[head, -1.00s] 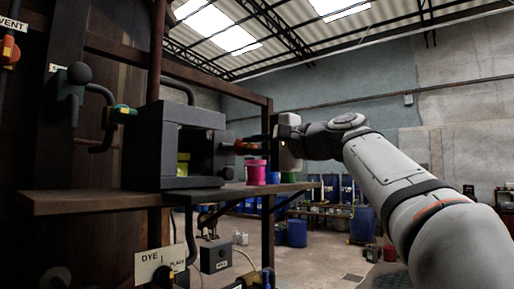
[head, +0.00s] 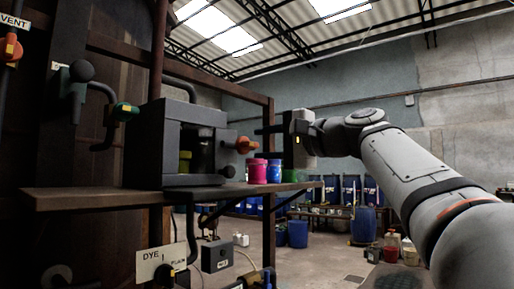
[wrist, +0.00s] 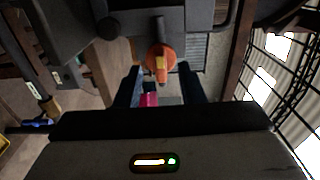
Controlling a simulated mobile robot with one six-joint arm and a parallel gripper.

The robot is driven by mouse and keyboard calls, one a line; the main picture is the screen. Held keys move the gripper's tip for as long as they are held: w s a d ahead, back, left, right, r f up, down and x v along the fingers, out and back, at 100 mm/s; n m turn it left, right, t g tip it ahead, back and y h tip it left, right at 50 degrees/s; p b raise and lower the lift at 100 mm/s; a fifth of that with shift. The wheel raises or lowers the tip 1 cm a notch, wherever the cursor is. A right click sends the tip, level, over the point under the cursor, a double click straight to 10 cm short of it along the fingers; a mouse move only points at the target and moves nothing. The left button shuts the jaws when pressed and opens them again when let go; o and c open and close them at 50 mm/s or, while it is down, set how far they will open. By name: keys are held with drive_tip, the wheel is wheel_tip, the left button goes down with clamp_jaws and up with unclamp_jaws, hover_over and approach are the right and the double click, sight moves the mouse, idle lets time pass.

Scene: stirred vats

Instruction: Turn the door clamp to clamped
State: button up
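The door clamp is an orange-red knob (head: 245,145) on the right side of the dark box (head: 145,142). The box's windowed door (head: 172,148) looks shut, with a dim yellow-green jar behind the glass. In the wrist view the clamp (wrist: 160,60) shows a yellow mark and lies ahead, between the directions of the two fingers. My gripper (head: 267,138) is open and empty, just right of the clamp and apart from it. Its fingers also show in the wrist view (wrist: 161,76). I cannot tell the clamp's setting from its angle.
Pink (head: 257,171), blue (head: 274,171) and green (head: 290,175) jars stand on the shelf (head: 100,199) below my gripper. A dark post (head: 268,220) rises behind the shelf. Air right of the jars is free.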

drive_tip(key=v, duration=0.5)
drive_tip(key=shift+b, duration=0.35)
drive_tip(key=shift+f, duration=0.1)
wheel_tip(320, 180, down, 28)
drive_tip(key=s+d+g+h, duration=0.2)
drive_tip(key=g+h, duration=0.1)
drive_tip(key=h, duration=0.5)
drive_tip(key=s+d+f+n+g+h, duration=0.2)
drive_tip(key=s+f, duration=0.7)
drive_tip(key=f, duration=0.5)
drive_tip(key=s+d+f+n+g+h, duration=0.3)
drive_tip(key=s+f, duration=0.6)
drive_tip(key=f, duration=0.5)
drive_tip(key=d+n+h, duration=0.1)
drive_tip(key=d+n, duration=0.1)
drive_tip(key=shift+d+f, duration=0.35)
drive_tip(key=shift+d, duration=0.05)
drive_tip(key=shift+o, duration=0.3)
